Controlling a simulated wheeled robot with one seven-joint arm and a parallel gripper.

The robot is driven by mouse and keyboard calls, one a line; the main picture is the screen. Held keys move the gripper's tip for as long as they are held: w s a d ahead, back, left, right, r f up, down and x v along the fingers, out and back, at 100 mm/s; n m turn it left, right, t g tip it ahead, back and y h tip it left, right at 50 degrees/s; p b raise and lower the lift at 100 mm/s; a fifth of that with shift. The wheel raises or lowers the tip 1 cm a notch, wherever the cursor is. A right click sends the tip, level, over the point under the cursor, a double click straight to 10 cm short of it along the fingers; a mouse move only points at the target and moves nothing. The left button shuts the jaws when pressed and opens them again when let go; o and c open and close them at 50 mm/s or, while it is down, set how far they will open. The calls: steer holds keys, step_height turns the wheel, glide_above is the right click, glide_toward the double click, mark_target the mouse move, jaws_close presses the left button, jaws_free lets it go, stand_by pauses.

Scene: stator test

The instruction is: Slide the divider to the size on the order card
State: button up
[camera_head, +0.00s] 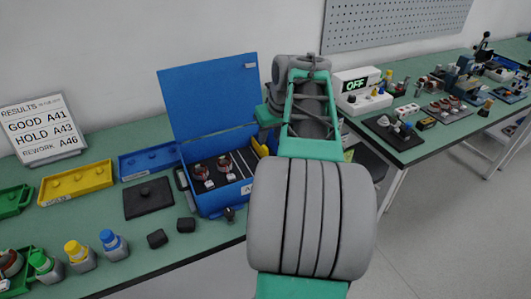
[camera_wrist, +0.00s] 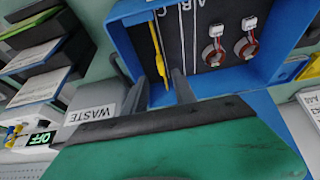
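The open blue case (camera_head: 205,200) stands on the green bench with its lid raised. The yellow divider (camera_head: 260,147) shows at the case's right side, partly hidden by my arm. In the wrist view the yellow divider (camera_wrist: 158,50) stands beside the letters A, B, C (camera_wrist: 182,8) and thin white lines on the dark case floor. My gripper (camera_wrist: 161,80) has its two grey fingers apart, one on each side of the divider's near end; contact cannot be told. In the head view my arm hides the gripper. I cannot make out an order card for certain; a white label (camera_head: 248,188) on the case front is partly hidden.
Two small stators (camera_head: 225,164) with white tags sit in the case. A results board (camera_head: 40,130), yellow tray (camera_head: 75,183) and blue tray (camera_head: 149,160) stand to the left. A WASTE label (camera_wrist: 97,110) and a tester reading OFF (camera_head: 357,84) are nearby.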

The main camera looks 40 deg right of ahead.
mark_target(265, 147)
steer(key=x, duration=0.6)
steer(key=shift+w+f, duration=0.25)
jaws_close()
stand_by(1.0)
